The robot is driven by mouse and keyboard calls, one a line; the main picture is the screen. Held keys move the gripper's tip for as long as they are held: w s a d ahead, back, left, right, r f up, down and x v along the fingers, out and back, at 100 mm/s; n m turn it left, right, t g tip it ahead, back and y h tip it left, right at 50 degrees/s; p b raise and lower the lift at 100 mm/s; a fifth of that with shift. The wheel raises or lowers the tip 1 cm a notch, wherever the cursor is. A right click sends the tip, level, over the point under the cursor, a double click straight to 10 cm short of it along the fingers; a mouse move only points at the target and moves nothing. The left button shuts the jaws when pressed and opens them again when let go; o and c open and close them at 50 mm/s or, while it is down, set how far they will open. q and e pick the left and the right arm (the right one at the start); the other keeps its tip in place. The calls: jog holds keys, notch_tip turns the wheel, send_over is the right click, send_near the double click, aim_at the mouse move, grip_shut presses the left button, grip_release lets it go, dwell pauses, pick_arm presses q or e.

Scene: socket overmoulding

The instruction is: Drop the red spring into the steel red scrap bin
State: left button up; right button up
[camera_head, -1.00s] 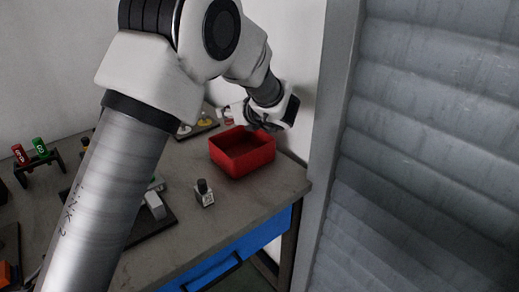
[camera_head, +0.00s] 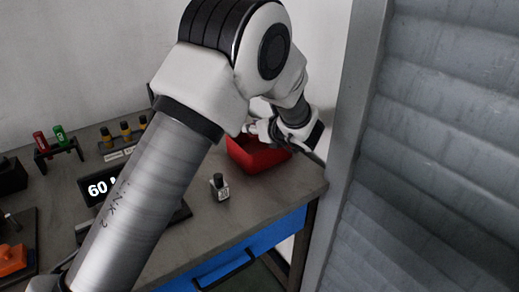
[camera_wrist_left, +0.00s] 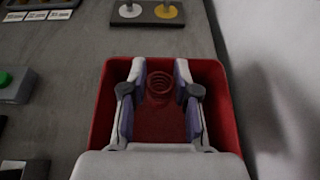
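The red scrap bin (camera_head: 262,156) is an open box at the far right of the workbench, partly covered by my left gripper (camera_head: 284,144) in the head view. In the left wrist view the bin (camera_wrist_left: 222,112) lies directly below the left gripper (camera_wrist_left: 159,80). Its two fingers are spread apart. The red spring (camera_wrist_left: 160,86) shows between them as a coil against the bin's floor, with a gap to each finger. Whether it rests on the floor or is still above it, I cannot tell. The right gripper is not in view.
A small dark-capped block (camera_head: 219,187) stands in front of the bin. A display reading 60 (camera_head: 97,188) and a rack with red and green pieces (camera_head: 60,146) are to the left. A wall and a grey shutter (camera_head: 440,150) close off the right.

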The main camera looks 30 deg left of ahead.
pick_arm(q)
jog(key=shift+o, duration=0.8)
jog(key=v, duration=0.7)
jog(key=shift+s+d+r, duration=0.1)
jog(key=shift+d, duration=0.05)
